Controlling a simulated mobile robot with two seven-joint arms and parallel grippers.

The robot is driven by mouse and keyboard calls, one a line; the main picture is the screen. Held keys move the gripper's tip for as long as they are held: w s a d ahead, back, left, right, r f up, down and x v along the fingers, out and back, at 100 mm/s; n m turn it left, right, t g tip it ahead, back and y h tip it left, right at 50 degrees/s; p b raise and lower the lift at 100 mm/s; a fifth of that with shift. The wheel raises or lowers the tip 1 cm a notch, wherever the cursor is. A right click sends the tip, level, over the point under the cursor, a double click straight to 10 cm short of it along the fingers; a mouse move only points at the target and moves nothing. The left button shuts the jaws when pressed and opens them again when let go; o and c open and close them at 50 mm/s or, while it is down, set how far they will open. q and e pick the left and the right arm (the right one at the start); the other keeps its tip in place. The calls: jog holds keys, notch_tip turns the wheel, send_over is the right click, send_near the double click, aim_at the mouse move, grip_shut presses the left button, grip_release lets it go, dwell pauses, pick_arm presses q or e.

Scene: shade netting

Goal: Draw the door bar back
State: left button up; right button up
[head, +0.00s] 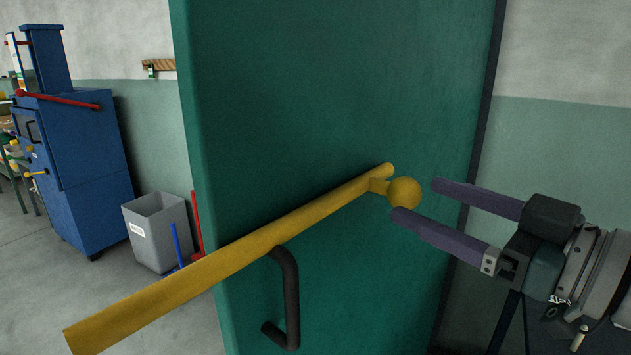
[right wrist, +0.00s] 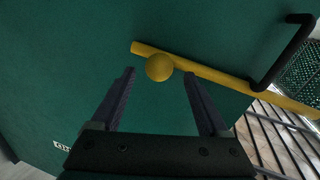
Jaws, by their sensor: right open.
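The yellow door bar (head: 235,258) runs slantwise across the green door (head: 330,90), its left end reaching out past the door's left edge. A round yellow knob (head: 404,193) stands out on a short stem near the bar's right end. My right gripper (head: 415,203) is open, its two purple fingers pointing left at the knob. In the right wrist view the knob (right wrist: 159,68) shows just beyond the fingertips, between their lines, with the bar (right wrist: 210,76) behind it. I cannot tell if a finger touches the knob. My left gripper is not in view.
A black door handle (head: 290,290) sits just below the bar. Behind the door at left are a grey bin (head: 158,230) and a blue machine (head: 75,150) with a red bar. Grey floor (head: 60,290) lies open between them and the door.

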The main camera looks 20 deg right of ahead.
aim_at(419, 198)
jog(key=shift+x, duration=2.2)
jog(key=shift+d, duration=0.1)
grip_shut()
